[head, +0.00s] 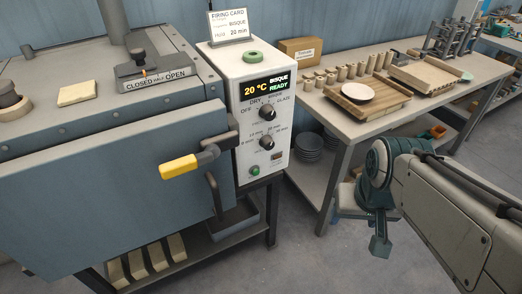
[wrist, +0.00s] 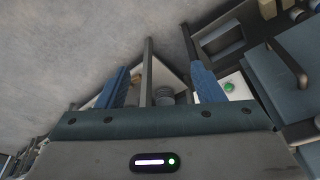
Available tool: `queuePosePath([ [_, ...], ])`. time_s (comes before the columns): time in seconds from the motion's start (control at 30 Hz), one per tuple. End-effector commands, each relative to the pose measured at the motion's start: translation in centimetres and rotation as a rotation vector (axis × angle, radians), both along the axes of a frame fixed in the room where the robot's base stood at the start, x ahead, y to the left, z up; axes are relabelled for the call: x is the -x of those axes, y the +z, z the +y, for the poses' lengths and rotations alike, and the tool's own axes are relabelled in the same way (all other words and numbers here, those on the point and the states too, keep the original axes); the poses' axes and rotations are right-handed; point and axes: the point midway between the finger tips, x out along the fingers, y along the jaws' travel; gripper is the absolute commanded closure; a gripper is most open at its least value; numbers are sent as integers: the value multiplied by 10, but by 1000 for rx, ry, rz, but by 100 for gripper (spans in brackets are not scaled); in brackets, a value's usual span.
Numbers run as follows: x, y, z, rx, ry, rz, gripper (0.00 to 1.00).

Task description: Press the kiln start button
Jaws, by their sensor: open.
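The green start button (head: 254,170) is low on the front of the white kiln control box (head: 225,75). It also shows in the wrist view (wrist: 228,87), right of my fingers. The display (head: 265,87) reads 20 °C, BISQUE READY. Below it are a program knob (head: 267,113) and a timer knob (head: 266,143); their exact settings are too small to tell. My gripper (head: 378,240) hangs well right of the box, apart from the button. In the wrist view my gripper (wrist: 160,82) has its blue fingers spread, with nothing held between them.
The kiln (head: 110,130) has a yellow-tipped door handle (head: 190,162) sticking out left of the button. A firing card (head: 228,25) reads BISQUE, 20 min. A workbench (head: 400,115) with pottery stands behind my arm. Floor between kiln and arm is clear.

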Motion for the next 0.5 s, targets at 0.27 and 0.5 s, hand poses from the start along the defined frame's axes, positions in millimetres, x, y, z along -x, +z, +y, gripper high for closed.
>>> queuePosePath([
  [0.27, 0, 0, 0, 0, 0, 0, 100],
  [0.5, 0, 0, 0, 0, 0, 0, 100],
])
